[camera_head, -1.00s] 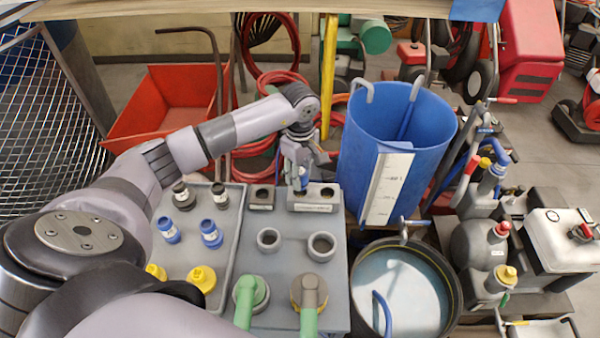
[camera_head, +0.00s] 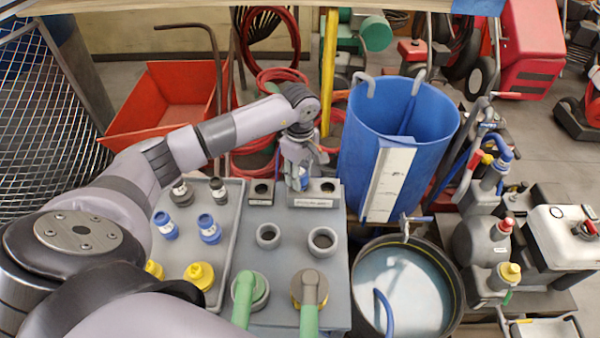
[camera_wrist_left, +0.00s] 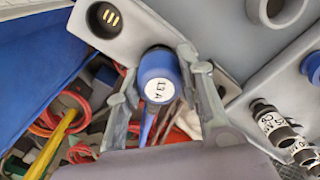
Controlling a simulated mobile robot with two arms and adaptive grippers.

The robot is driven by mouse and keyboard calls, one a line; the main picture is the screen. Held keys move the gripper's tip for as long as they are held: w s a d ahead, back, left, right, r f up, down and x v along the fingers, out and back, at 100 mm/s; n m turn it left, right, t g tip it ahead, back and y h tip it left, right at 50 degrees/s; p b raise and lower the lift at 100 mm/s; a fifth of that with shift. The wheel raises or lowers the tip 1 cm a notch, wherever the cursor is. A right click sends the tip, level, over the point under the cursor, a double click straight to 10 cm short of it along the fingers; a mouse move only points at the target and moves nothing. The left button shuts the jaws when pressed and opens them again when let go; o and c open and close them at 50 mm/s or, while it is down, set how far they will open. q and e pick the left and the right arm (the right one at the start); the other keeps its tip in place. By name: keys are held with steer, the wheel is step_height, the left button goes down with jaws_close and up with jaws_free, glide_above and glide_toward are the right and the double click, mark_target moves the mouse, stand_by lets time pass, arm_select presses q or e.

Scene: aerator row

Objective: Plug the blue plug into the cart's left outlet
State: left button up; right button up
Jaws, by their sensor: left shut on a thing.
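My left gripper (camera_head: 301,178) is shut on a blue plug (camera_wrist_left: 159,72) with a white label, at the back edge of the grey cart (camera_head: 285,218). The plug is largely hidden by the fingers in the head view. It is at the left end of a grey outlet block (camera_head: 316,201). The block's right outlet (camera_head: 327,187) is uncovered and shows gold contacts in the left wrist view (camera_wrist_left: 104,17). The left outlet is hidden behind the plug and fingers; I cannot tell whether the plug is in it. My right gripper is not in view.
Two grey rings (camera_head: 322,241) and green-handled fittings (camera_head: 250,292) lie nearer. A tray (camera_head: 188,250) holds black, blue and yellow plugs. A blue bin (camera_head: 425,140) stands close right of the gripper.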

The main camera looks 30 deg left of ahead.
arm_select(q)
steer(key=shift+f+b, duration=0.8)
steer(key=shift+f, duration=0.2)
steer(key=o, duration=1.3)
